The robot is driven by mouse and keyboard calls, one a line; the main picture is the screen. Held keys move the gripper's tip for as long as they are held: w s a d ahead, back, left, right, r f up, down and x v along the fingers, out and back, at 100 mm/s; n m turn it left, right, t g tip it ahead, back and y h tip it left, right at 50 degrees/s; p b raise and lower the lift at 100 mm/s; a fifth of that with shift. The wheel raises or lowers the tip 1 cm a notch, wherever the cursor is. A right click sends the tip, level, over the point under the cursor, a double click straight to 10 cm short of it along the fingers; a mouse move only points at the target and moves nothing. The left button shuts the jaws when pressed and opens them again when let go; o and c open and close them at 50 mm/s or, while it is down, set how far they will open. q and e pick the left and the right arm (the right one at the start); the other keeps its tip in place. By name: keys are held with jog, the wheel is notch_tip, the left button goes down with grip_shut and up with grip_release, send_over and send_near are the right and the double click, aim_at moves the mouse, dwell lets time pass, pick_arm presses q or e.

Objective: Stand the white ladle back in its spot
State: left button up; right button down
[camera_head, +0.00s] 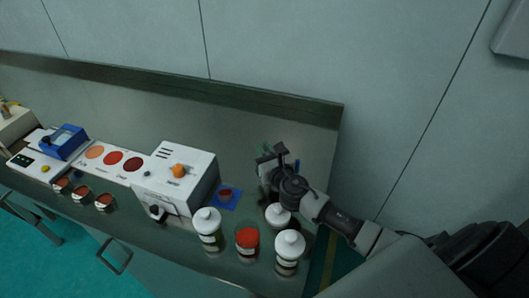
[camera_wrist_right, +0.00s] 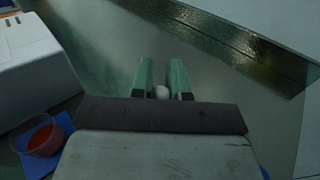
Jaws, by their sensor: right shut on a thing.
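My right gripper (camera_head: 266,152) reaches in from the right, above the back right part of the bench. Only this end shows; the rest is hidden by the fingers and the gripper body. In the head view the ladle cannot be made out behind the gripper. The ladle's spot cannot be made out for sure either. My left gripper is not in view.
A white machine with an orange knob (camera_head: 190,168) stands left of the gripper. A red-filled dish (camera_head: 225,194) sits on a blue mat (camera_head: 235,203) beside it. The bench (camera_head: 250,130) is clear toward the back ledge.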

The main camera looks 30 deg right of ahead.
jog(key=shift+f, duration=0.15)
jog(key=c, duration=1.1)
grip_release()
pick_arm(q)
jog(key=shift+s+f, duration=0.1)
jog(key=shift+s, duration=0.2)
pick_arm(e)
jog(key=shift+r, duration=0.25)
jog(key=shift+s+f, duration=0.1)
jog(key=shift+s, duration=0.2)
jog(key=s, duration=0.3)
jog(key=s+b, duration=0.1)
jog(key=s, duration=0.6)
jog(key=shift+s+a+b, duration=0.25)
jog(key=shift+a+b, duration=0.05)
jog(key=shift+a, duration=0.05)
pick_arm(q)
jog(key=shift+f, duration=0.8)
pick_arm(e)
jog(key=shift+s, duration=0.5)
